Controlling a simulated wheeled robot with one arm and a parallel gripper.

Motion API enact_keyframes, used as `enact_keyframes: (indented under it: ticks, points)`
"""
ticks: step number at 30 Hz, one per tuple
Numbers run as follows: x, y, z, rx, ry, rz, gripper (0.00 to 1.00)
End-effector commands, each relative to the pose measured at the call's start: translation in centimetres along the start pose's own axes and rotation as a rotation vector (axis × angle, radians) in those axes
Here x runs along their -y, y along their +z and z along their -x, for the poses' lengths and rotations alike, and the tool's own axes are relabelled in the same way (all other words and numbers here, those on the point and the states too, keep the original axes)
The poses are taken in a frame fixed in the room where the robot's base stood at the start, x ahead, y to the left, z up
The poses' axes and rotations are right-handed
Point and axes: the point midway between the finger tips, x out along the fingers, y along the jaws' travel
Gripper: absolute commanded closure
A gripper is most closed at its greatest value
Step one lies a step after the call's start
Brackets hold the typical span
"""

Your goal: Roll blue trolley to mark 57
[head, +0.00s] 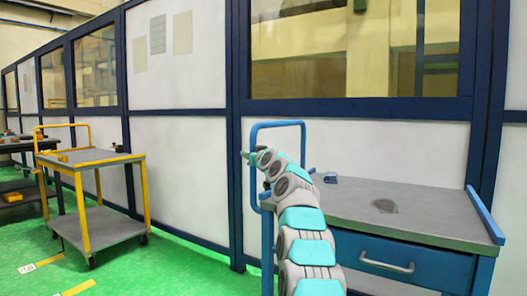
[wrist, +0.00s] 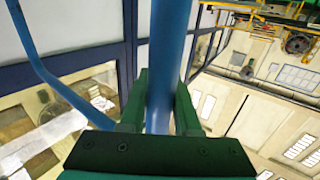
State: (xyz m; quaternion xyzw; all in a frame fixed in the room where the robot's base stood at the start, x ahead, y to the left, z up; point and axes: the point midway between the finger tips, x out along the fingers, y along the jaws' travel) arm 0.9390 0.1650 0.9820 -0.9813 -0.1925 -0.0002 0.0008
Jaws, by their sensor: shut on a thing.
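The blue trolley (head: 430,212) stands at the right in the head view, with a grey top and a blue drawer with a silver pull. Its blue tube handle (head: 280,124) rises at its left end. My gripper (head: 250,157) is at the handle's left upright, partly hidden by my own arm. In the wrist view my gripper's green jaws (wrist: 160,105) are shut around a blue handle tube (wrist: 163,50). The trolley's wheels are out of view. I cannot make out a mark reading 57.
A yellow trolley (head: 98,158) with grey shelves stands on the green floor at the left. A dark workbench (head: 18,190) is beyond it. A blue-framed partition wall (head: 180,160) runs close behind both trolleys. A small floor label (head: 27,268) and a yellow line (head: 78,288) lie at lower left.

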Motion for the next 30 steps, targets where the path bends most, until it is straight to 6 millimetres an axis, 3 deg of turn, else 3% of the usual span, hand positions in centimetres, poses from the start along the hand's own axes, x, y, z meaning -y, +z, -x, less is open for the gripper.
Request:
enact_keyframes:
  ticks: [1,7,20,21,28,30]
  points:
    - [0.9,0.2,-0.5,0.007,-0.008,0.002,1.0]
    - [1.9,0.3,-1.1,0.007,-0.007,0.0,1.0]
    - [2.3,0.2,-1.3,0.004,-0.008,0.001,1.0]
    - [2.3,0.2,-1.2,0.004,-0.008,0.001,0.67]
    - [2.1,0.1,-1.2,0.003,-0.005,0.001,0.41]
    - [2.0,0.1,-1.2,0.002,-0.004,0.001,0.39]
